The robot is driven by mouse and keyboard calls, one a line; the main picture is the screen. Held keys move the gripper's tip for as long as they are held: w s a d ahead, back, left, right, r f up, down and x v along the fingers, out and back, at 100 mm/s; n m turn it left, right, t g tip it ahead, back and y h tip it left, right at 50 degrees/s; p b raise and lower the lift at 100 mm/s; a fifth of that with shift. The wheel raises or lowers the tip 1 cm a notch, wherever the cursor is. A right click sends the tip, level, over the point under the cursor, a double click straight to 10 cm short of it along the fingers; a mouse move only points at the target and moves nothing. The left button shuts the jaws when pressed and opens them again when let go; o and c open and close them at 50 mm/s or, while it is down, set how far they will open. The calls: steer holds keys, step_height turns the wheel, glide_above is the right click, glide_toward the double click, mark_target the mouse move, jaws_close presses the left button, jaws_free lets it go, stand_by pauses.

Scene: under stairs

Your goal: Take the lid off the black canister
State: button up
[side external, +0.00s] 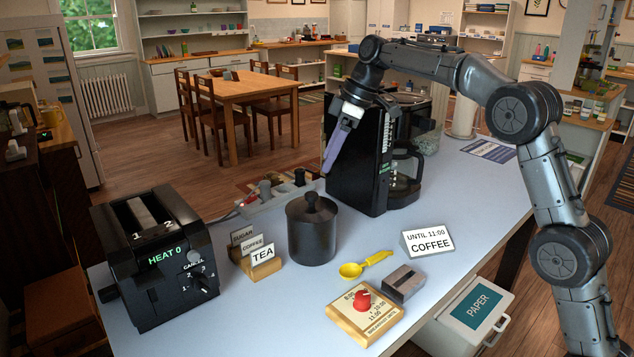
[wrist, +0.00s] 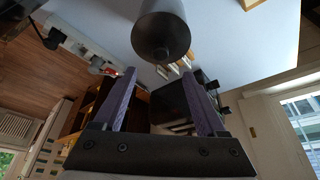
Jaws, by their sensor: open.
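The black canister (side external: 312,242) stands upright on the pale counter, with its lid (side external: 298,209) on and a round knob on top. In the wrist view the dark canister (wrist: 160,12) shows at the top centre, its lid knob (wrist: 162,52) facing the camera. My gripper (side external: 327,171) has purple fingers and hangs tilted above and slightly right of the canister in the side external view. In the wrist view its fingers (wrist: 159,72) are spread apart with nothing between them. The fingers do not touch the lid.
A black coffee maker (side external: 357,165) stands close behind my gripper. A toaster (side external: 155,262), small label cards (side external: 262,255) and a power strip (side external: 275,200) are left of or behind the canister. A yellow scoop (side external: 365,265), COFFEE sign (side external: 428,241) and timer board (side external: 366,313) lie to the front right.

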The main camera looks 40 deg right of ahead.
mark_target(311, 193)
steer(key=x, duration=0.9)
steer(key=shift+a+f, duration=0.1)
steer(key=shift+f, duration=0.1)
jaws_close()
stand_by(0.4)
stand_by(1.3)
